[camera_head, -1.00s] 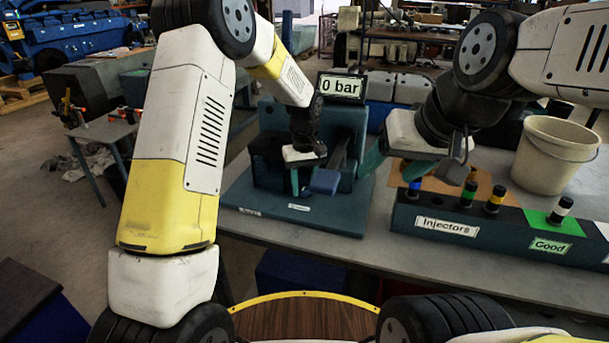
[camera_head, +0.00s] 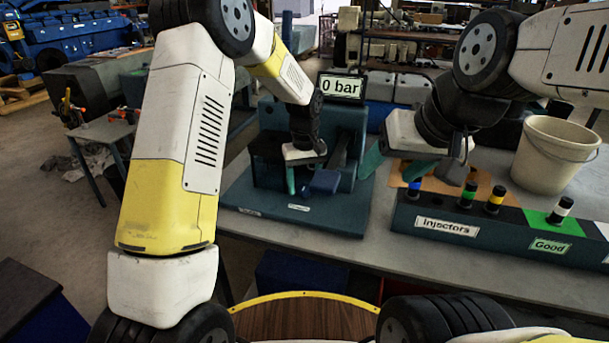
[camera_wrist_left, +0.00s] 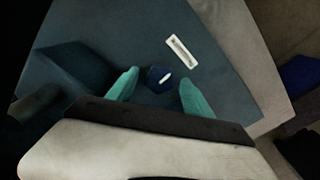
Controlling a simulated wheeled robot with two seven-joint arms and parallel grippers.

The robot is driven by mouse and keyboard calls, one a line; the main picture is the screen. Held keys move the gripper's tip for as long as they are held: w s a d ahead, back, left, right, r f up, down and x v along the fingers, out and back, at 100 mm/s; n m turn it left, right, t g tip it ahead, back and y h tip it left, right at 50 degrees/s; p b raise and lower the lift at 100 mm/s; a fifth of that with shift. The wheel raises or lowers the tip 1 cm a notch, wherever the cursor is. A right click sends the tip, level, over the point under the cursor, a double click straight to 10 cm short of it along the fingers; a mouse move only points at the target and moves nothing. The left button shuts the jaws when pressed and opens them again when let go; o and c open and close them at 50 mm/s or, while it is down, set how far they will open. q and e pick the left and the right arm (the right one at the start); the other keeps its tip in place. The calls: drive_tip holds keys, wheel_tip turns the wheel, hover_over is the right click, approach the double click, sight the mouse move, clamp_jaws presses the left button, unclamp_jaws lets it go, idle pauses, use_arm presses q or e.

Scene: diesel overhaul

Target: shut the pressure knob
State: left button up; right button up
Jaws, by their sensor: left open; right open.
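The pressure knob (camera_wrist_left: 159,79) shows in the left wrist view as a small dark blue knob with a white mark. It sits on the blue-green test stand (camera_head: 340,219), between the two teal fingertips of my left gripper (camera_wrist_left: 160,80). The fingers are open, with a gap to the knob on each side. The display (camera_head: 341,87) reads 0 bar. My right gripper (camera_head: 412,167) is open and empty, right of the stand.
An injector rack (camera_head: 446,226) with several injectors stands at the right on the grey table (camera_head: 310,250). A beige bucket (camera_head: 548,160) stands behind it. A blue block (camera_head: 324,182) is close beside my left gripper. A white label (camera_wrist_left: 182,52) lies near the knob.

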sight(305, 187)
use_arm(q)
wheel_tip(305, 187, up, 7)
drive_tip(key=shift+f, duration=0.2)
drive_tip(key=shift+r, duration=0.35)
drive_tip(key=shift+a+r, duration=0.15)
drive_tip(key=shift+r, duration=0.15)
drive_tip(key=s+a+r+m+t+h, duration=0.1)
drive_tip(key=s+a+r+m+t, duration=0.15)
drive_tip(key=s+a+r, duration=0.85)
drive_tip(key=s+a+r+t, duration=0.1)
drive_tip(key=s+t, duration=0.1)
drive_tip(key=s, duration=0.6)
drive_tip(key=s+a+r+m+t+h, duration=0.1)
drive_tip(key=s+a+r, duration=0.1)
drive_tip(key=s, duration=0.5)
drive_tip(key=shift+s+r+t, duration=0.25)
drive_tip(key=shift+s+t, duration=0.1)
drive_tip(key=shift+s, duration=0.05)
